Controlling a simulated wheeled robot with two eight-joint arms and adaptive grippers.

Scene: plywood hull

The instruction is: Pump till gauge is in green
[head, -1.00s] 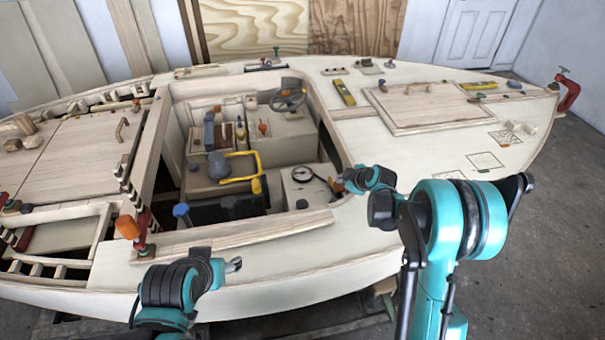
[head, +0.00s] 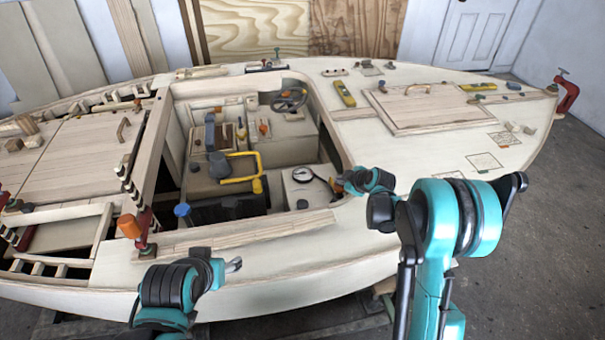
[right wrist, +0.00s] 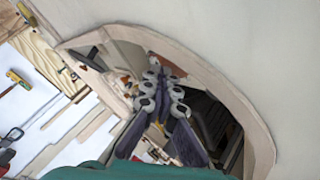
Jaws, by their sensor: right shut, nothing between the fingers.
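The gauge (head: 302,175) has a round white dial with a dark rim and sits on a pale box at the right of the open cockpit. Its needle and green zone are too small to read. I cannot tell for sure which fitting is the pump; a yellow looped handle (head: 257,163) stands left of the gauge. My right gripper (head: 340,184) is just right of the gauge, over the cockpit's edge. In the right wrist view its fingers (right wrist: 168,78) are shut and empty, pointing into the cockpit. My left gripper (head: 235,265) is over the near side deck, its opening unclear.
The cockpit's near coaming (head: 240,236) lies between my arms and the fittings. A blue knob (head: 182,210) stands at the cockpit's near left, beside an orange-handled clamp (head: 130,226). A steering wheel (head: 290,99) is at the back. The right foredeck has a wooden hatch (head: 425,106).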

